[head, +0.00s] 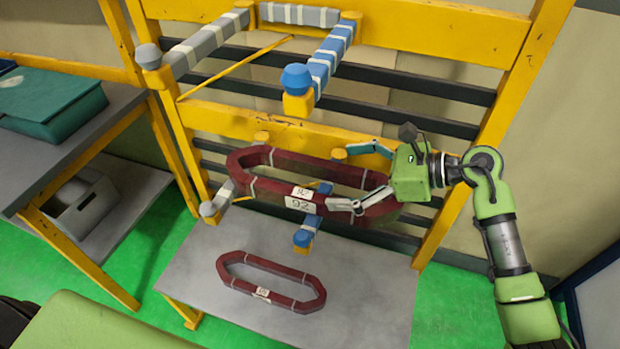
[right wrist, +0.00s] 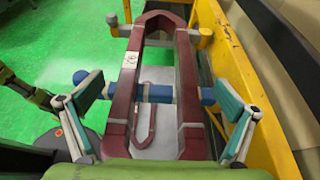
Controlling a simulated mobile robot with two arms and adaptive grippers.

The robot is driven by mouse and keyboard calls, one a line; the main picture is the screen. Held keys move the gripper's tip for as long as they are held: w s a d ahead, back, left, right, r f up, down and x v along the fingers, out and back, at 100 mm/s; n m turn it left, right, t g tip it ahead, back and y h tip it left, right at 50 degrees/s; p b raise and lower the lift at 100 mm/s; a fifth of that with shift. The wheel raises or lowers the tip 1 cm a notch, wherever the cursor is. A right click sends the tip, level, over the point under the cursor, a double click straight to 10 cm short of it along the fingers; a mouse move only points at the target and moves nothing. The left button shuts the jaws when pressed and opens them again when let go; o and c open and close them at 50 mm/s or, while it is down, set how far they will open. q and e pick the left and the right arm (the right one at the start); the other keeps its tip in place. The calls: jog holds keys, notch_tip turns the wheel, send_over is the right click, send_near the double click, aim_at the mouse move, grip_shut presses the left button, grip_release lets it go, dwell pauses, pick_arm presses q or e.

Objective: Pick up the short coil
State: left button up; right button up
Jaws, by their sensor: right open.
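Two dark red, elongated ring-shaped coils are in view. The smaller coil (head: 245,283) lies flat on the grey table top; part of it shows through the larger coil's opening in the right wrist view (right wrist: 151,135). The larger coil (head: 240,163), with white number labels, is at the rack's lower pegs above the table; it fills the middle of the right wrist view (right wrist: 123,95). My right gripper (head: 349,175) is open at the larger coil's right end, one finger on each side; whether they touch it is unclear. My left gripper is not in view.
The yellow rack (head: 480,130) has dark crossbars behind the coils. Lower blue peg (head: 304,238) and grey peg (head: 210,209) stick out near the larger coil; longer wrapped arms (head: 330,55) project above. The grey table (head: 370,290) is bare around the smaller coil. A teal box (head: 55,105) stands left.

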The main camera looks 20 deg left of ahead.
aim_at(317, 175)
jog(key=p+x, duration=0.2)
jog(key=x, duration=0.3)
jog(key=shift+s+a, duration=0.1)
jog(key=shift+a, duration=0.2)
jog(key=shift+a+f, duration=0.15)
jog(key=c, duration=1.6)
jog(key=shift+c, duration=1.2)
